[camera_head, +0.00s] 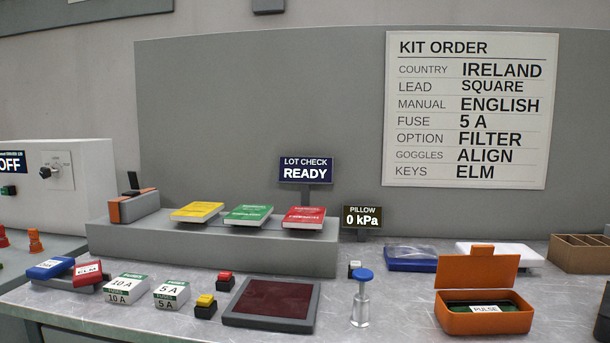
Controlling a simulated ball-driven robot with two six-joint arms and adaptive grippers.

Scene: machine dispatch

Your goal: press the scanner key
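A flat scanner-like plate (270,303) with a dark red glass top in a grey frame lies on the table at the front middle. Two small keys on black bases stand at its left: a red key (225,279) at its back left corner and a yellow key (206,301) nearer the front. No label on either key can be read, so I cannot tell which is the scanner key. The lot check display (306,171) behind reads READY. Neither of my grippers can be made out in this view.
White fuse boxes (125,287) stand left of the keys, beside red and blue tags (50,267). A blue-topped pump (362,297) and an open orange case (485,318) stand to the right. A grey shelf (210,250) holds manuals. A dark unidentified shape is cut off at the right edge.

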